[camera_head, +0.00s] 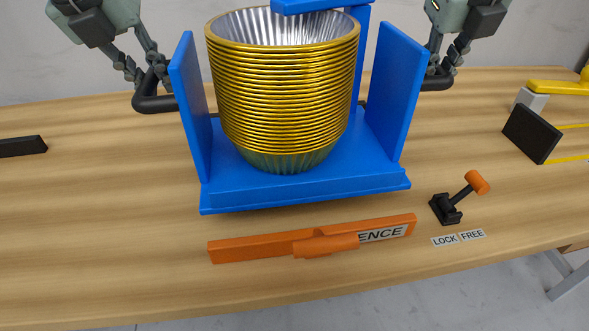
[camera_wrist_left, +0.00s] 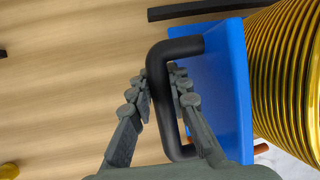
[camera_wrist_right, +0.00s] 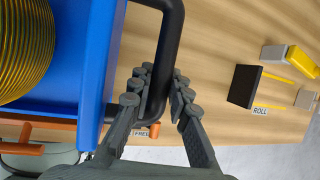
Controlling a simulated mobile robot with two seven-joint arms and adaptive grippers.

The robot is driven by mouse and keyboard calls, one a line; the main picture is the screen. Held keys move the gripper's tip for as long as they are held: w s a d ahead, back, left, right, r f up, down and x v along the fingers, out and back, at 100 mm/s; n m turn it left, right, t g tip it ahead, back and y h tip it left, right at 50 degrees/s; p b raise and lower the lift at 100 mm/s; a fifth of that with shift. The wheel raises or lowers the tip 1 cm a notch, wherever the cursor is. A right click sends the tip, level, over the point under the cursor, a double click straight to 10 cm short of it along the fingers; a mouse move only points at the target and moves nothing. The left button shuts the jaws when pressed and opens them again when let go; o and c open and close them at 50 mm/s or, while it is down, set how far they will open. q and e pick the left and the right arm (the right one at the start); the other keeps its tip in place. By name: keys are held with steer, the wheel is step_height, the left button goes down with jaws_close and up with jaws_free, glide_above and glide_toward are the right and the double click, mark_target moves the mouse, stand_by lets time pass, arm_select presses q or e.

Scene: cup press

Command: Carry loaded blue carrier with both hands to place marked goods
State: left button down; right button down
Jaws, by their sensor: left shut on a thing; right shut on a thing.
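The blue carrier (camera_head: 300,190) has upright side walls and holds a tall stack of gold foil cups (camera_head: 283,95) with silver insides. It is over the middle of the wooden table; whether its base touches the table is hard to tell. My left gripper (camera_head: 150,82) is shut on the black handle (camera_wrist_left: 158,95) on the carrier's left wall. My right gripper (camera_head: 447,65) is at the right wall's black handle (camera_wrist_right: 165,60), which lies between its fingers in the right wrist view (camera_wrist_right: 160,85). A blue piece (camera_head: 320,4) overhangs the stack at the top.
An orange fence bar (camera_head: 260,245) lies in front of the carrier. A small lever with an orange knob (camera_head: 478,182) stands by LOCK and FREE labels (camera_head: 458,238). A black plate (camera_head: 532,134) and yellow parts (camera_head: 556,87) are at the right. The table's left part is mostly clear.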

arm_select(q)
steer(key=shift+a, duration=0.1)
arm_select(e)
steer(key=shift+d, duration=0.1)
stand_by(0.3)
